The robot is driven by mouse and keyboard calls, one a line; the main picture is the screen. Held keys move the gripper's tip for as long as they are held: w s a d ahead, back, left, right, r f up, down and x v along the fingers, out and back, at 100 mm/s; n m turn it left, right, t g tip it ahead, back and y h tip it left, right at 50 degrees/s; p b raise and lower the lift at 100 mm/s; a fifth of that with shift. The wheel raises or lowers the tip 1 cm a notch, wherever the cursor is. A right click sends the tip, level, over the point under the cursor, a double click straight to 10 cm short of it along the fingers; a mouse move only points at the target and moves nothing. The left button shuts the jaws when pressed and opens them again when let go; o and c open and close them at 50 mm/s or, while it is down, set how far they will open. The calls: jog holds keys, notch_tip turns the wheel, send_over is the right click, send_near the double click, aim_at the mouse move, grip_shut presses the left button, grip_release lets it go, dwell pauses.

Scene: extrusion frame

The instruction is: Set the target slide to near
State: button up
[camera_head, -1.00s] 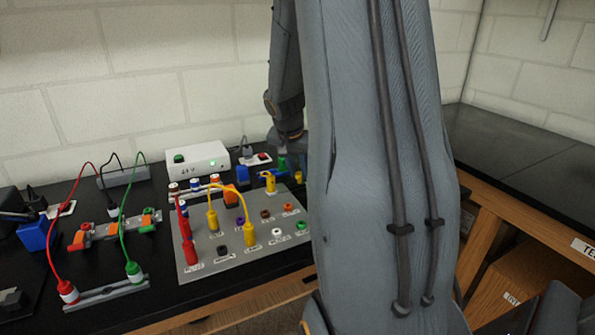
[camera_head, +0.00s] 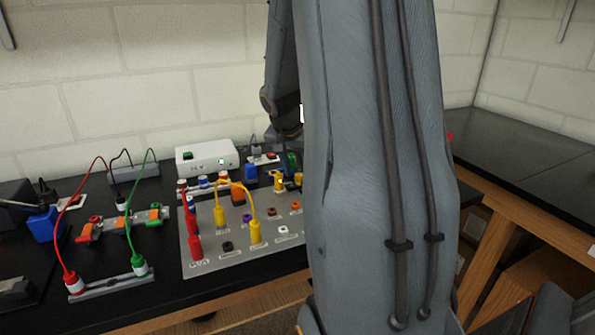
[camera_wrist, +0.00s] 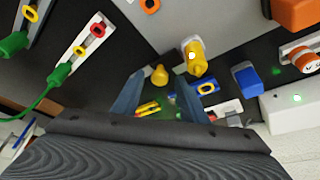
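I cannot tell for sure which part is the target slide. In the wrist view my gripper (camera_wrist: 158,88) is open, with its two grey-blue fingers apart. A small yellow ring-shaped part (camera_wrist: 148,108) lies between the fingers; contact cannot be told. A yellow knob (camera_wrist: 160,75) shows just beyond the fingertips. A blue ring part (camera_wrist: 207,87) lies just right of the right finger, and a yellow plug (camera_wrist: 195,60) stands above it in the picture. In the head view my arm hides the gripper.
A grey panel (camera_head: 212,250) with plugs and yellow leads lies on the black bench. A white box (camera_head: 208,156) stands behind it. A rail with orange clips (camera_head: 124,223) and red and green leads are at left. A blue block (camera_wrist: 246,78) sits near my gripper.

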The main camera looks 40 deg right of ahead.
jog(key=v, duration=0.7)
jog(key=shift+r+b, duration=0.25)
jog(key=shift+b, duration=0.2)
jog(key=shift+a, duration=0.1)
